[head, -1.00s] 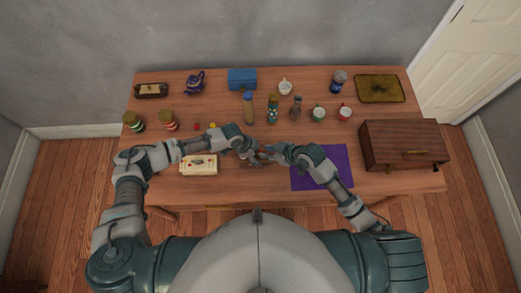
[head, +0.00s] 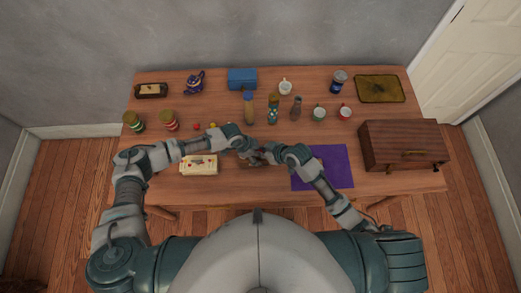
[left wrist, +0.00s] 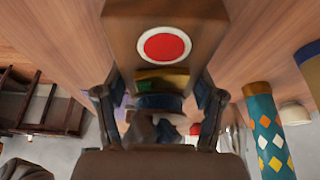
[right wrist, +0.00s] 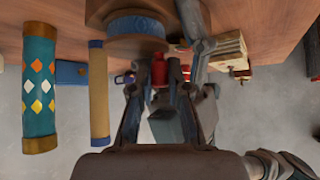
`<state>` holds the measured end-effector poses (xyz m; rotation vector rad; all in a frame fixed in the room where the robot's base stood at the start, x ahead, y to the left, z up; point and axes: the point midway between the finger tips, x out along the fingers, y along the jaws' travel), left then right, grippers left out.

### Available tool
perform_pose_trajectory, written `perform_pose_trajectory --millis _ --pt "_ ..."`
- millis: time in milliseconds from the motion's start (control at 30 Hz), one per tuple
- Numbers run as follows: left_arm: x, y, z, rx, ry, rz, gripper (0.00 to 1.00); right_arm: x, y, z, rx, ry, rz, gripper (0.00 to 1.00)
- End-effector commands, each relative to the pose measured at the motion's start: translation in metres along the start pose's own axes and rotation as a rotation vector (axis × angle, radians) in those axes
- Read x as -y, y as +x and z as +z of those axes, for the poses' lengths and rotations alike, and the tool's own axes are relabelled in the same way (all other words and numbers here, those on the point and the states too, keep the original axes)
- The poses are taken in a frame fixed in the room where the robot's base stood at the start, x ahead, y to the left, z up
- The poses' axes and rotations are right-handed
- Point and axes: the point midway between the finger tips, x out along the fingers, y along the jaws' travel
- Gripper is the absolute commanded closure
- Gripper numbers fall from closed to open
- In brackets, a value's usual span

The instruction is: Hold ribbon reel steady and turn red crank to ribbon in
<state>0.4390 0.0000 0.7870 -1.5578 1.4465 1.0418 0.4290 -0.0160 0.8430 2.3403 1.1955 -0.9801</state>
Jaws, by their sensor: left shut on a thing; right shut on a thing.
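The ribbon reel shows in the left wrist view as a wooden body (left wrist: 205,28) with a red disc (left wrist: 164,46) in a white ring. My left gripper (left wrist: 160,97) is shut on it, one finger on each side. In the right wrist view the reel shows a blue round rim (right wrist: 135,24) on a wooden base. The red crank's knob (right wrist: 160,73) sits between the fingers of my right gripper (right wrist: 160,88), which is shut on it. In the head view, my left gripper (head: 248,157) and right gripper (head: 266,153) meet mid-table and mostly hide the reel.
A cream box (head: 198,165) lies left of the grippers; a purple cloth (head: 335,172) lies to the right. A wooden chest (head: 403,147) stands at the right.

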Motion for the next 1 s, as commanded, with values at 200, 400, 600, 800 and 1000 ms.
perform_pose_trajectory --millis 200,400,600,800,1000 --pt "-0.001 0.000 0.000 0.000 0.002 0.001 0.83 -0.002 0.001 0.000 0.002 0.072 0.077 1.00" --pt "0.000 0.000 0.000 0.000 0.002 0.001 0.83 -0.003 0.001 0.000 0.002 0.075 0.081 1.00" --pt "-0.001 0.000 0.000 0.000 0.001 0.001 0.83 -0.003 0.001 0.000 0.002 0.075 0.080 0.73" --pt "0.000 0.000 0.000 0.000 0.001 0.001 0.83 -0.002 0.001 -0.001 0.001 0.075 0.079 0.73" --pt "0.000 0.000 0.000 0.000 0.001 0.001 0.83 -0.001 -0.021 -0.001 0.000 0.073 0.080 0.73"
